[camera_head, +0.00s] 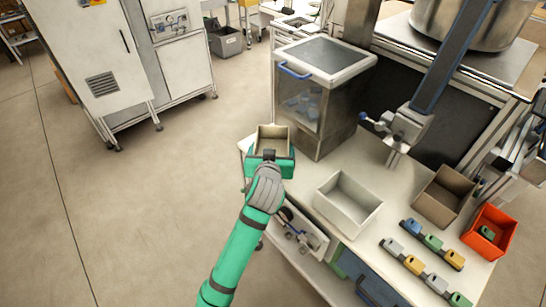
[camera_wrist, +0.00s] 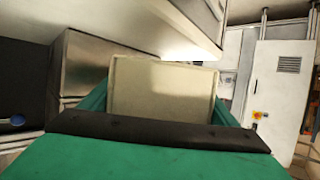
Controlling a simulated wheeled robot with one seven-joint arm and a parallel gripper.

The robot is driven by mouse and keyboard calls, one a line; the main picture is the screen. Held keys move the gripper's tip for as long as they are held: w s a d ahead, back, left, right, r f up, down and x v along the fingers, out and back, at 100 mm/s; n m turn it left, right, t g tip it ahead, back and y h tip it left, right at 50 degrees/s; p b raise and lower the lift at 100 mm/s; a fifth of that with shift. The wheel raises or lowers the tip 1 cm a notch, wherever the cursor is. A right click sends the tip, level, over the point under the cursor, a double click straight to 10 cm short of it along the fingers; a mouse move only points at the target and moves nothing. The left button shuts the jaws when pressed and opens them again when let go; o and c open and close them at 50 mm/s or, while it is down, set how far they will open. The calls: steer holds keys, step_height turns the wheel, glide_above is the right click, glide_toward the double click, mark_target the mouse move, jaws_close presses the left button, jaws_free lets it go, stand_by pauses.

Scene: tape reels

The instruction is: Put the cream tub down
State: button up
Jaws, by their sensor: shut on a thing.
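The cream tub (camera_head: 272,136) is an open, square, empty-looking box in the grip of my gripper (camera_head: 270,157). My green jaws are shut on it from both sides, and it appears about level. In the head view it shows over the left corner of the worktop (camera_head: 309,183). I cannot tell how high it is held, and the jaws hide its lower part. In the wrist view the tub's pale wall (camera_wrist: 163,92) fills the space between the green fingers.
A clear-sided box with a blue handle (camera_head: 322,65) stands close behind the tub. A white tub (camera_head: 350,222), a brown tub (camera_head: 443,205), an orange bin (camera_head: 500,226) and several small coloured pieces (camera_head: 433,243) are on the worktop to the right. Open floor lies left.

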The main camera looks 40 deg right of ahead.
step_height(320, 180, down, 3)
steer(key=shift+f, duration=0.1)
steer(key=shift+d+f, duration=0.2)
steer(key=shift+f, duration=0.2)
steer(key=shift+f, duration=0.1)
steer(key=o, duration=1)
steer(key=shift+o, duration=0.2)
steer(key=v, duration=1.2)
